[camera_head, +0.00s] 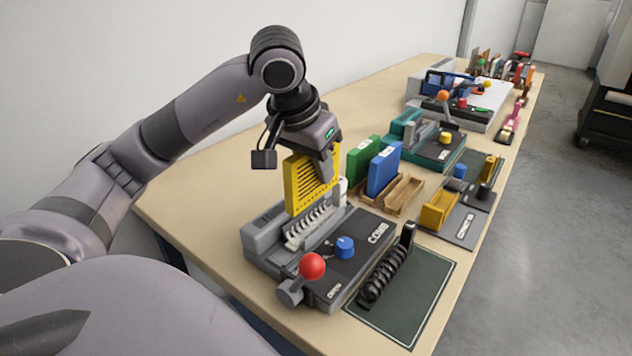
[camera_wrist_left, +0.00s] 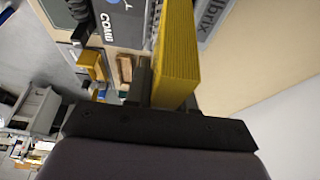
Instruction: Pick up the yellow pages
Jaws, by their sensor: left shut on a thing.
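The yellow pages (camera_head: 299,184) stand upright as a block just over the comb of the grey binding machine (camera_head: 335,262) in the head view. My left gripper (camera_head: 325,166) is shut on their upper right part. In the left wrist view the yellow pages (camera_wrist_left: 177,55) sit between the fingers of my left gripper (camera_wrist_left: 162,97). Whether their lower edge touches the white comb (camera_head: 312,225) I cannot tell. My right gripper is not in view.
A green block (camera_head: 362,160) and a blue block (camera_head: 384,171) stand in wooden holders right of the pages. A red knob (camera_head: 312,266) rises from the machine's front. A black comb roll (camera_head: 385,275) lies beside it on a dark green mat (camera_head: 425,290). More machines line the table behind.

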